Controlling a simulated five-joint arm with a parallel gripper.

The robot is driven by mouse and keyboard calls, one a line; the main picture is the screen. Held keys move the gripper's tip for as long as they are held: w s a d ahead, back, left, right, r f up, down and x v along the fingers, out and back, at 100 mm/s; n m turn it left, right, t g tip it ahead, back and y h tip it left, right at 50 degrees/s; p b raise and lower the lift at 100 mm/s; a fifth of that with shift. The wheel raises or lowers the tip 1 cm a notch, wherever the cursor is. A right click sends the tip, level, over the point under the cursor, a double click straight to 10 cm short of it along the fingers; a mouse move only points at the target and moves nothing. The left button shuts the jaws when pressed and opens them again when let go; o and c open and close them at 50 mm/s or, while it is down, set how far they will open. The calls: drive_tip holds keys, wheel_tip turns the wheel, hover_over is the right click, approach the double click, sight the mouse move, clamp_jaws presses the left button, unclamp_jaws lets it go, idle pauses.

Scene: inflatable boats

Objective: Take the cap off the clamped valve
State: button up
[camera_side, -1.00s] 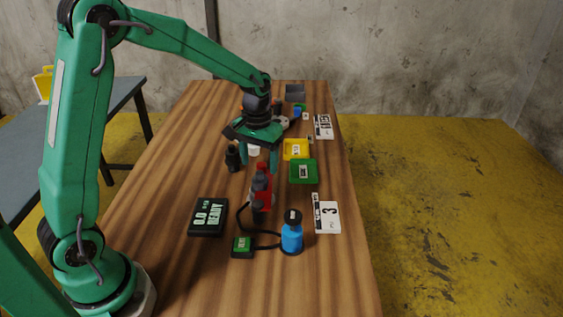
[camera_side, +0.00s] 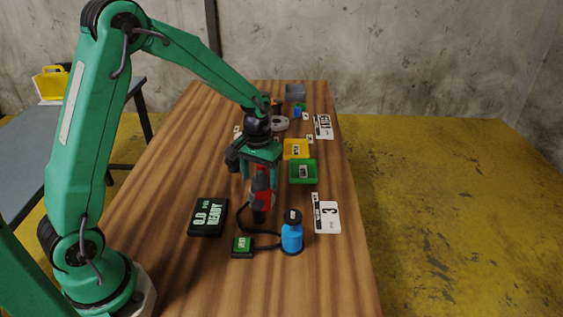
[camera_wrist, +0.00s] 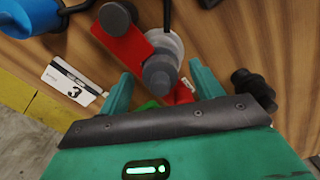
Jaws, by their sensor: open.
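A red clamp (camera_side: 262,194) stands near the middle of the table, with a dark knob at its near side. In the wrist view, its red bar (camera_wrist: 122,40) runs from a dark round knob (camera_wrist: 115,17) to a grey round cap (camera_wrist: 159,74) on a pale grey base (camera_wrist: 168,42). My gripper (camera_side: 261,178) is open over the clamp. In the wrist view, the fingertips of my gripper (camera_wrist: 160,86) are on either side of the grey cap, with gaps visible. The valve body under the cap is mostly hidden.
A black display (camera_side: 208,217) reads "0.0 READY". A blue pump (camera_side: 292,238) joins a small green-faced box (camera_side: 242,246) by a hose. A card marked 3 (camera_side: 327,217), green tray (camera_side: 303,172) and yellow tray (camera_side: 295,149) lie to the right. A dark fitting (camera_wrist: 254,90) is right of my gripper.

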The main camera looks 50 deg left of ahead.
sight(260, 172)
drive_tip(key=shift+c, duration=0.3)
drive_tip(key=c, duration=1)
drive_tip(key=shift+o, duration=0.2)
drive_tip(key=shift+r, duration=0.1)
drive_tip(key=shift+r, duration=0.9)
wheel_tip(260, 172, up, 2)
drive_tip(key=shift+d+r, duration=0.1)
drive_tip(key=shift+r, duration=0.15)
drive_tip(key=s+d+r, duration=0.5)
drive_tip(key=d+r, duration=0.1)
drive_tip(key=d, duration=0.4)
drive_tip(key=shift+d+r, duration=0.15)
drive_tip(key=shift+r, duration=0.1)
drive_tip(key=shift+s, duration=0.1)
